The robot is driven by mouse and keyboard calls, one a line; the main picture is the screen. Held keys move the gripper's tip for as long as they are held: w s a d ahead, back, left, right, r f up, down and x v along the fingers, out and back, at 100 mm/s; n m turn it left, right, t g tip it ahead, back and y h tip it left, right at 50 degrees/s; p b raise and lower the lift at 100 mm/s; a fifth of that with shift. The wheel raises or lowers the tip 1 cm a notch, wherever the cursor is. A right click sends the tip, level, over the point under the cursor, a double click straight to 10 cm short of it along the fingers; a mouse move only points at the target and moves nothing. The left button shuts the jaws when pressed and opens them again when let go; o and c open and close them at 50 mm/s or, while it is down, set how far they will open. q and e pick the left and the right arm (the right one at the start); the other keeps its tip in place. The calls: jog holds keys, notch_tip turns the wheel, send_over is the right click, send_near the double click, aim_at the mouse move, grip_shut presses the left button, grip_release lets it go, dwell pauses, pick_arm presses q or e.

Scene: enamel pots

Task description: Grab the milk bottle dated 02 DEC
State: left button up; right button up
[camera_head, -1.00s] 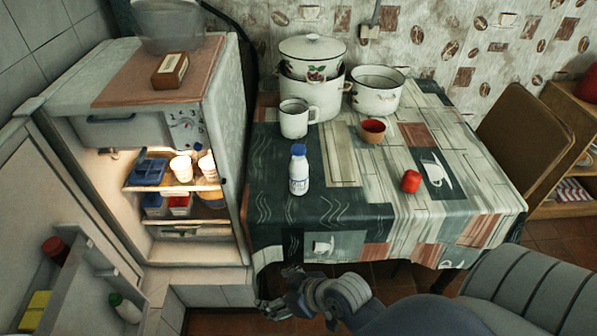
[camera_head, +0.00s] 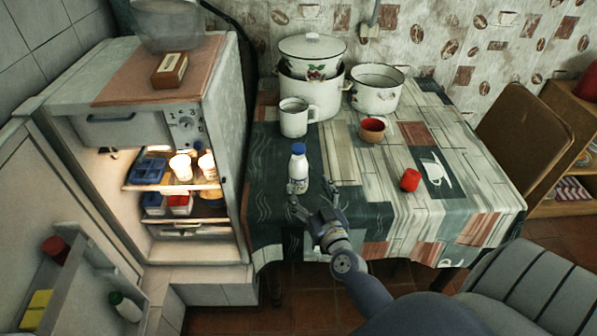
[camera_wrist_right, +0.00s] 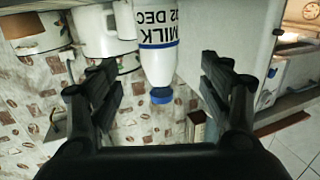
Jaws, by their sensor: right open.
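The white milk bottle (camera_head: 298,171) with a blue cap stands upright on the table, near its front left part. In the right wrist view the bottle (camera_wrist_right: 157,50) appears upside down, and its label reads MILK and 02 DEC. My right gripper (camera_head: 312,196) is open just in front of the bottle, at the table's front side. In the right wrist view the bottle shows between the open fingers (camera_wrist_right: 156,72), with a gap on both sides. I cannot tell how deep it sits between them. My left gripper is not in view.
A white mug (camera_head: 294,118), a stacked pot (camera_head: 312,92) and another enamel pot (camera_head: 377,92) stand behind the bottle. The open fridge (camera_head: 225,130) stands at left.

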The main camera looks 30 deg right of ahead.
aim_at(301, 175)
jog(key=x, duration=0.4)
jog(key=shift+x, duration=2.65)
jog(key=shift+r, duration=0.15)
jog(key=c, duration=1.7)
jog(key=shift+d+r, duration=0.1)
